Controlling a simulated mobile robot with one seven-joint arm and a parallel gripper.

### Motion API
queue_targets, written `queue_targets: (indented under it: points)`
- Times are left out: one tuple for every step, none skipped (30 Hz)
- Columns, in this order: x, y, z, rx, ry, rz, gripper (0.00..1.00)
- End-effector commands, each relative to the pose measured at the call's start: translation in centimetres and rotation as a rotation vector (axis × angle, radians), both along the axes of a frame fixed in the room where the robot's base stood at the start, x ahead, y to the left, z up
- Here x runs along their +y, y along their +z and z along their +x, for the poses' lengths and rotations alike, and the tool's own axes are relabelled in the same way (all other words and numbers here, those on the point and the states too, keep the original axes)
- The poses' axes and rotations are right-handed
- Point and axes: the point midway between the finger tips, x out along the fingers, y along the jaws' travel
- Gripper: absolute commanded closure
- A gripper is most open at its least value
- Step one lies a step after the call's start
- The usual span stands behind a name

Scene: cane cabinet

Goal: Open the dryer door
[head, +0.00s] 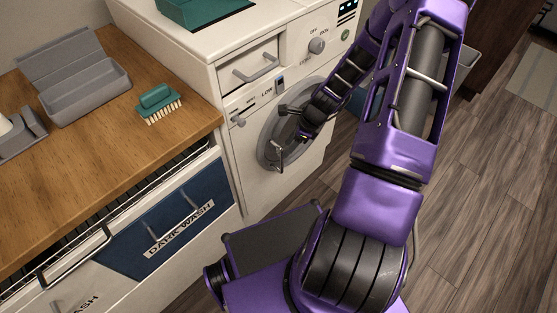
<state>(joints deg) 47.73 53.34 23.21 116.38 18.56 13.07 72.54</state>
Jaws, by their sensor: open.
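The white dryer (245,117) stands at the upper middle, with a drawer and dials on its front. Its round grey-rimmed door (266,142) looks closed against the front. A small metal handle (278,156) shows at the door's lower left. My gripper (291,122) is in front of the door, a little above and right of the handle. It is open, and I see nothing between its fingers. My purple forearm and wrist hide the door's right part. I cannot tell whether the gripper touches the door.
A wooden counter (85,150) on the left holds a green brush (158,100) and an open grey box (85,92). Below it is a blue dark-wash bin (170,225). A green container (200,10) sits on the dryer. Wooden floor (490,190) is clear at right.

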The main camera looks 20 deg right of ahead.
Motion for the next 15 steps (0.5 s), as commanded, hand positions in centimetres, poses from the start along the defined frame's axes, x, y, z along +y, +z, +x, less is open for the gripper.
queue_targets:
  points:
    - [0.5, -1.4, 0.2, 0.002, 0.002, 0.003, 0.53]
    - [0.7, -2.0, 0.4, 0.001, 0.003, 0.002, 0.53]
    - [1.0, -2.8, 0.5, 0.002, 0.002, 0.003, 0.53]
    - [1.2, -3.4, 0.7, 0.001, 0.002, 0.002, 0.53]
    - [1.4, -4.0, 0.8, 0.001, 0.002, 0.002, 0.53]
    - [1.6, -4.7, 1.0, 0.001, 0.003, 0.002, 0.53]
    - [1.8, -5.2, 1.1, 0.002, 0.003, 0.001, 0.53]
    - [1.9, -5.7, 1.2, 0.001, 0.003, 0.001, 0.53]
    - [2.2, -6.3, 1.3, 0.001, 0.003, 0.001, 0.53]
    - [2.3, -6.6, 1.5, 0.0, 0.002, 0.0, 0.53]
    - [2.4, -7.0, 1.6, 0.0, 0.001, 0.0, 0.53]
    - [2.6, -7.4, 1.6, 0.001, 0.002, 0.001, 0.53]
    - [2.6, -7.7, 1.7, 0.0, 0.002, 0.0, 0.53]
    - [2.7, -7.9, 1.8, 0.0, 0.002, -0.001, 0.53]
    - [2.8, -8.1, 1.9, 0.0, 0.002, -0.001, 0.53]
